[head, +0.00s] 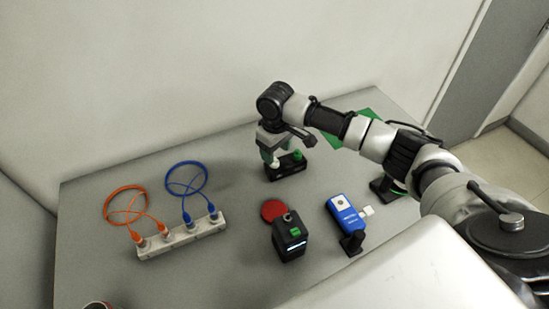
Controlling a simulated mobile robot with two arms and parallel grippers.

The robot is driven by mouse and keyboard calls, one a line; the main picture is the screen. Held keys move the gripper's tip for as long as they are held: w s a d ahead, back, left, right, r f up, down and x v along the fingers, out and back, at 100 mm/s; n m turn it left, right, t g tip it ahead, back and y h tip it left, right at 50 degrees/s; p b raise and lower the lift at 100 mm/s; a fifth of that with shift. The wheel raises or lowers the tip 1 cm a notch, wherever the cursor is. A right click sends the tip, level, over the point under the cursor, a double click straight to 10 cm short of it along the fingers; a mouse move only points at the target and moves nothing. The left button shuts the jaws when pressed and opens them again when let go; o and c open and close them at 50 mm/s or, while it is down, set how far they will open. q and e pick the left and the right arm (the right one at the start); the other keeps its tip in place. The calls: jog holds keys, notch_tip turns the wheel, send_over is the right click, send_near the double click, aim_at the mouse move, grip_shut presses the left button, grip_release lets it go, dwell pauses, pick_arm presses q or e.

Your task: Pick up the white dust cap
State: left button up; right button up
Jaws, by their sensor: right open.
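My right gripper (270,156) is open and points down at the left end of a small black holder (290,169) with a green knob (297,154). A small pale piece shows at the fingertips; I cannot tell whether it is the white dust cap or part of the fingers. A small white square piece (367,210) lies at the right side of a blue device (345,215); I cannot tell whether it is a cap. My left gripper is out of view.
A white strip (182,236) with orange (125,206) and blue cables (187,180) is at the left. A green mat (351,126) lies behind my right arm. The table's front middle is clear.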

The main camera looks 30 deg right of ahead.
aim_at(275, 158)
jog(key=shift+s+a+f+p, duration=0.1)
jog(key=shift+a+f+p, duration=0.1)
jog(key=shift+f, duration=0.4)
jog(key=shift+a+f+p, duration=0.1)
jog(key=shift+f+p, duration=0.05)
jog(key=shift+f, duration=1.05)
jog(key=shift+d, duration=0.1)
jog(key=c, duration=0.4)
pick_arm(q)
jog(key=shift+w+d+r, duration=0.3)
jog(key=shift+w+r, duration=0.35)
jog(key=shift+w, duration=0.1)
pick_arm(e)
jog(key=c, duration=0.6)
